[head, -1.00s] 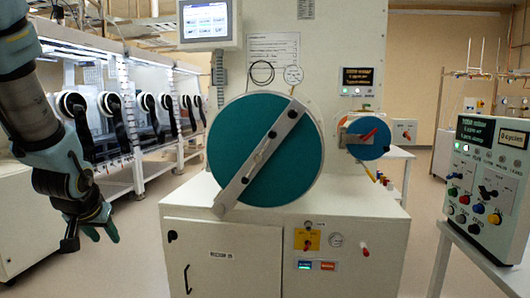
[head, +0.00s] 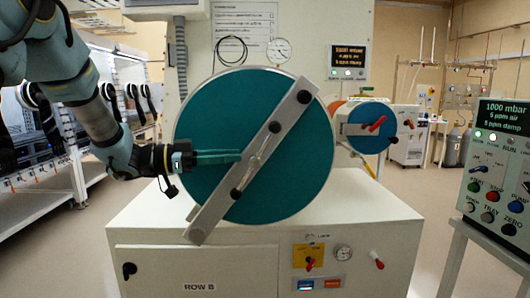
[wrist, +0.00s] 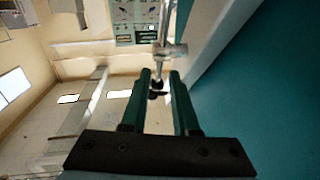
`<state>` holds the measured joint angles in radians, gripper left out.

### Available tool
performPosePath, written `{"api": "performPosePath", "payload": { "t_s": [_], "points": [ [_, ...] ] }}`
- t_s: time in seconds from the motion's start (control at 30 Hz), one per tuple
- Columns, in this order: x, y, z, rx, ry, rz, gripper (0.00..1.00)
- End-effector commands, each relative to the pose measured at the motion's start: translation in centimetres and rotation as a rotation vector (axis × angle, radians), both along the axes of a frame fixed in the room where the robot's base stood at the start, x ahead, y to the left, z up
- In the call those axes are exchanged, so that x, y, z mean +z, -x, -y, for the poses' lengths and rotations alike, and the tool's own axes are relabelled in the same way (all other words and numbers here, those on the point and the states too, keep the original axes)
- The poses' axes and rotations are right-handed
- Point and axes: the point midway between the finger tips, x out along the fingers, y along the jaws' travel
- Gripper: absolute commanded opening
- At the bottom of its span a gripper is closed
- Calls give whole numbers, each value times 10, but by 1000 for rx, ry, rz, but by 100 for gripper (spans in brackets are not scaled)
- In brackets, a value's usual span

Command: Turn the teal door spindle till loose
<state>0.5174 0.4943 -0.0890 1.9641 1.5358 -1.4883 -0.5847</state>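The round teal door (head: 215,110) faces me on the white cabinet, with a grey bar (head: 212,214) slanting across it from lower left to upper right. The spindle (head: 256,160) is at the middle of the bar. It has a metal cross-handle with black knobs near its ends. My gripper (head: 240,156) reaches in from the left, its green fingers pointing at the spindle. In the wrist view my gripper (wrist: 160,75) has its fingers apart. A black knob of the metal spindle handle (wrist: 168,50) shows between the fingertips. I cannot tell if they touch it.
A smaller blue door (head: 366,135) with a red handle is at the right. A control panel (head: 498,165) stands at the right edge. Below the door are a yellow switch plate (head: 309,256) and a red-tipped lever (head: 377,259). Gloveboxes line the left.

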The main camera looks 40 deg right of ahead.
Motion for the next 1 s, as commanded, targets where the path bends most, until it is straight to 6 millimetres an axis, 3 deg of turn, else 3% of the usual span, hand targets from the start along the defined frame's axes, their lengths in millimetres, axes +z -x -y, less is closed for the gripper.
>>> {"api": "performPosePath", "payload": {
  "t_s": [0.6,1.0],
  "points": [
    [2,47,82,-2,1,0,28],
    [0,53,92,2,1,1,28]
  ]
}}
